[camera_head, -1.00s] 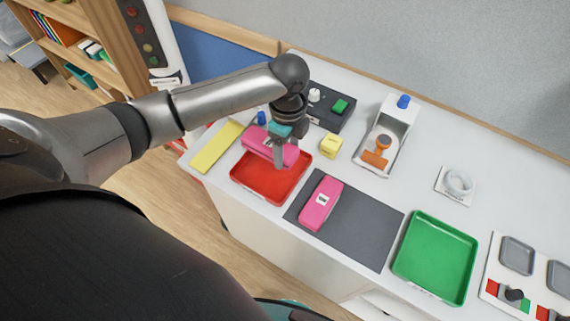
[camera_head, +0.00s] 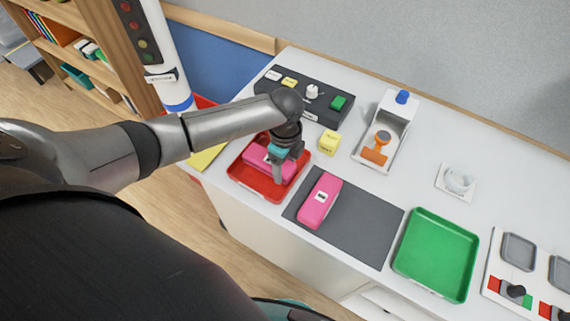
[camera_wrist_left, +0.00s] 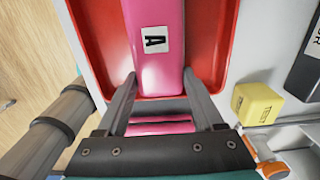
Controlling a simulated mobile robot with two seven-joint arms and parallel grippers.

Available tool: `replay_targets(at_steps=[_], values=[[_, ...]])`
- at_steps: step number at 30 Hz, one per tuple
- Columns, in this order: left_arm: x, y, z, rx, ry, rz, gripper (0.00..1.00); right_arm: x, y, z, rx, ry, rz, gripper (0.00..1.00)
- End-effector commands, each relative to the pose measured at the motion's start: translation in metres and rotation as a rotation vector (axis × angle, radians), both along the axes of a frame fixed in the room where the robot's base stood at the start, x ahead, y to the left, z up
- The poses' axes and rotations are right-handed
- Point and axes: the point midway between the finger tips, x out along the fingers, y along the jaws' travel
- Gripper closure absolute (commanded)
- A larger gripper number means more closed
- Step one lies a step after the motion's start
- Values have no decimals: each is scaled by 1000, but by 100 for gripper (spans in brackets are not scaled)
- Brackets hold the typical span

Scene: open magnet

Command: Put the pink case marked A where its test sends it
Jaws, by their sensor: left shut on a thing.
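The pink case marked A (camera_head: 258,157) is in the red tray (camera_head: 238,175), low between its walls. Its A label faces up in the left wrist view (camera_wrist_left: 154,42). My left gripper (camera_head: 279,170) is over the tray, shut on this case, with one finger on each side in the left wrist view (camera_wrist_left: 162,105). Whether the case rests on the tray floor is hard to tell. A second pink case (camera_head: 321,200) with a white label lies on the dark grey mat (camera_head: 360,225). A green tray (camera_head: 435,255) is right of the mat and empty. My right gripper is not in view.
A yellow block (camera_head: 329,142) marked TEST stands just right of the red tray. Behind are a dark control panel (camera_head: 322,108) and a white holder (camera_head: 397,125) with an orange-handled tool. A white ring (camera_head: 459,180) lies farther right. A yellow strip (camera_head: 204,158) is partly hidden by my arm.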

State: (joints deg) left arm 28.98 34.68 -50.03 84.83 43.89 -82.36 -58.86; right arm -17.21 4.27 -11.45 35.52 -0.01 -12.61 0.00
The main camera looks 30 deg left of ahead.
Motion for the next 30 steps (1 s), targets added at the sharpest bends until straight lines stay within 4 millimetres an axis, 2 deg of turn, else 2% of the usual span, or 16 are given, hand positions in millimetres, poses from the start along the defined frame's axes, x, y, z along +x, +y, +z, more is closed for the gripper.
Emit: replay_targets(at_steps=[1, 9, 17, 20, 23, 30], values=[[0, 0, -1, 0, 0, -1, 29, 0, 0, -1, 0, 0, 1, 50], [0, 0, -1, 0, 1, -1, 1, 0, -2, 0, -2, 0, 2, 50], [0, 0, 1, 0, 0, -1, 1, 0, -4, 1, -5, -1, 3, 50], [1, -1, 10, -1, -2, -2, 1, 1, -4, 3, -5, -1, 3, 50], [1, 0, 27, 0, -3, -2, 1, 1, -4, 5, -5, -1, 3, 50], [1, -1, 80, -1, -3, -1, 1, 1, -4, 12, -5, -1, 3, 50]])
